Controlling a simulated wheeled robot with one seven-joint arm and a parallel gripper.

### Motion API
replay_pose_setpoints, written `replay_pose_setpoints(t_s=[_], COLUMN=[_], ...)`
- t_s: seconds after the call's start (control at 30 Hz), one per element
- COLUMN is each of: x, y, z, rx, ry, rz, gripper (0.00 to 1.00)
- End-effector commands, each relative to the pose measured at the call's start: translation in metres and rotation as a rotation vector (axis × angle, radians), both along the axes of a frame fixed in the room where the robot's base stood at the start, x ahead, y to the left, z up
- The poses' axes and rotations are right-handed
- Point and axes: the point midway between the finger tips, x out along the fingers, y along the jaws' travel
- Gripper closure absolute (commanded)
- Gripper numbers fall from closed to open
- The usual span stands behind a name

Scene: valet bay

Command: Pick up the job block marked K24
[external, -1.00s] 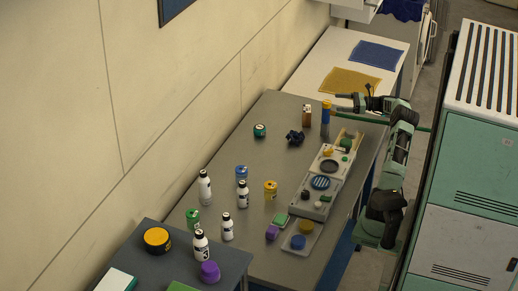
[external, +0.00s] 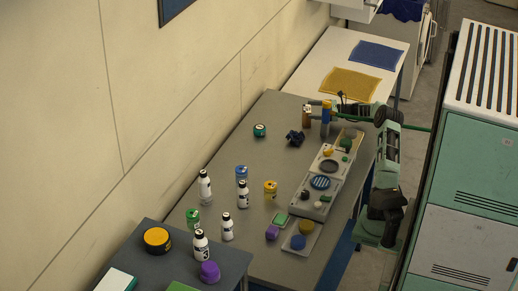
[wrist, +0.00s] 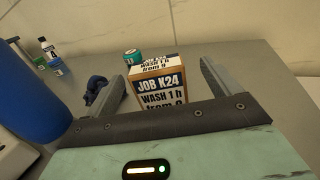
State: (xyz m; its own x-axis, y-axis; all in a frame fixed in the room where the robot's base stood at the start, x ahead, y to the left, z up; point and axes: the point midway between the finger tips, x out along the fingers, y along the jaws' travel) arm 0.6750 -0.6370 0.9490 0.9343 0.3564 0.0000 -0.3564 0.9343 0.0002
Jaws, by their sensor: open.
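The job block (wrist: 160,88) stands upright on the grey table in the wrist view. It is brown, with a white and dark blue label reading "JOB K24" and "WASH 1 h". My gripper (wrist: 163,74) is open, with one finger to the left of the block and one to the right. Gaps show between the fingers and the block, and its lower part is hidden behind my gripper's body. In the external view my gripper (external: 316,104) is at the far end of the table, over the brown block (external: 307,119), which it partly covers.
A blue cylinder (wrist: 32,105) stands close on the left. A dark blue object (wrist: 95,88) lies just outside the left finger. A green-lidded can (wrist: 132,57) stands behind the block. A grey tray (external: 313,188), bottles and cans are nearer the camera.

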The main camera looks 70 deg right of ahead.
Motion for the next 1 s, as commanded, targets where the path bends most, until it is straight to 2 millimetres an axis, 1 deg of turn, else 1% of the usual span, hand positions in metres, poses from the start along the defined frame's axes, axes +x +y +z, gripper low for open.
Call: replay_pose_setpoints(t_s=[0.17,0.3,0.4,0.5,0.67,0.77,0.8,0.87,1.0], x=[0.012,0.03,0.042,0.047,0.047,0.047,0.047,0.047,0.047], y=[0.007,0.018,0.022,0.023,0.023,0.023,0.023,0.023,0.023], z=[0.0,0.0,-0.001,-0.001,-0.001,-0.001,-0.001,-0.001,-0.001], rx=[0.0,0.001,0.0,0.0,0.0,0.0,0.0,0.0,0.0], ry=[0.0,0.0,0.0,0.0,0.0,0.0,0.0,0.0,-0.001], rz=[0.001,0.003,0.002,0.0,-0.001,-0.001,-0.001,-0.001,-0.001], gripper=[0.11,0.11,0.11,0.11,0.11,0.36,0.47,0.62,0.62])
